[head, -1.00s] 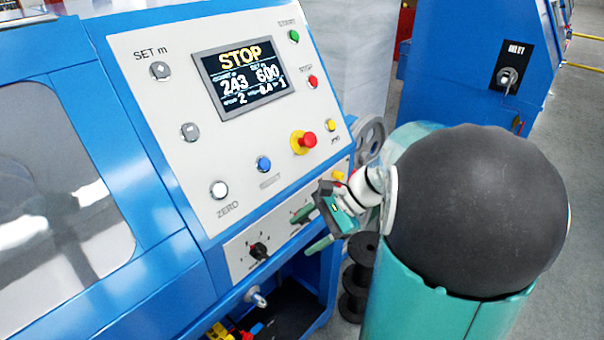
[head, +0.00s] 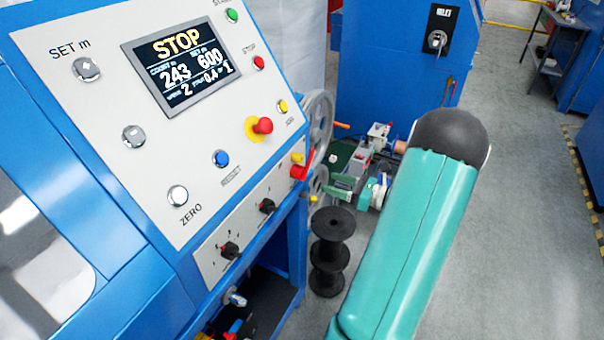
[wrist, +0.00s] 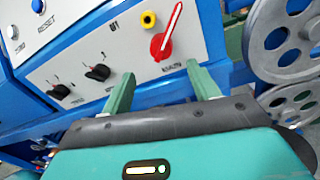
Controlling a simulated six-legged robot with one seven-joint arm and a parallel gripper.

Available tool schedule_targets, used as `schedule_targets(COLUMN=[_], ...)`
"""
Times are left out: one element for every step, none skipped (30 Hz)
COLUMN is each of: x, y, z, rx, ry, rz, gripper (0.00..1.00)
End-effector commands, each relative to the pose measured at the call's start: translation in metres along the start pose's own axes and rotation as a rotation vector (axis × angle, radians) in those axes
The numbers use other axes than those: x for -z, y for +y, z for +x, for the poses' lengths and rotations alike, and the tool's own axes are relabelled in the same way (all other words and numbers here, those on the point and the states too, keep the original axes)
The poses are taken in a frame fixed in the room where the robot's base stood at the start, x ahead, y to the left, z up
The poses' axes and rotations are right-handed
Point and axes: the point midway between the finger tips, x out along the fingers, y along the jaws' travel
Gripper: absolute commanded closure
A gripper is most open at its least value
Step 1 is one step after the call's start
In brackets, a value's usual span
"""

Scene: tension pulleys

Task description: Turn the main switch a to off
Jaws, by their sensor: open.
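The main switch (head: 301,167) is a red rotary handle at the right end of the lower panel strip in the head view. In the wrist view the main switch (wrist: 166,42) is large, its handle pointing up and slightly right, with a partly legible label below it. My gripper (wrist: 160,75) is open and empty, its two green fingers apart, below and in front of the switch, not touching it. In the head view my gripper shows small, right of the panel edge, partly hidden among machine parts.
A yellow socket (wrist: 148,19) sits just left of the switch, with two black knobs (wrist: 98,72) farther left. Large grey pulley wheels (wrist: 285,35) are close on the right. A black spool stack (head: 327,255) stands on the floor. Another blue machine (head: 385,75) stands behind.

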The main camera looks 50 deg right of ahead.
Motion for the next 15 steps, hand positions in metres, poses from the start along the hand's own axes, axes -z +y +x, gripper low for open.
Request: schedule_targets(x=[0.0, 0.0, 0.0, 0.0, 0.0, 0.0, 0.0, 0.0, 0.0, 0.0, 0.0, 0.0, 0.0, 0.0, 0.0], y=[0.0, 0.0, 0.0, 0.0, 0.0, 0.0, 0.0, -0.001, -0.001, -0.001, -0.001, -0.001, -0.001, -0.001, -0.001], z=[0.01, 0.016, 0.024, 0.03, 0.037, 0.045, 0.051, 0.057, 0.065, 0.07, 0.075, 0.082, 0.086, 0.09, 0.094], rx=[-0.002, -0.001, -0.002, -0.002, -0.003, -0.003, -0.003, -0.002, -0.003, -0.003, -0.002, -0.002, -0.002, -0.002, -0.001], ry=[0.0, 0.001, 0.001, 0.0, 0.001, 0.001, 0.001, 0.001, 0.002, 0.001, 0.001, 0.002, 0.002, 0.002, 0.001], rz=[0.0, 0.0, 0.0, 0.0, 0.0, 0.0, 0.0, -0.001, -0.001, -0.001, -0.001, -0.001, -0.001, -0.001, -0.001], gripper=[0.4, 0.4, 0.4, 0.4, 0.4, 0.4, 0.4, 0.4, 0.4, 0.4, 0.4, 0.4, 0.4, 0.4, 0.4])
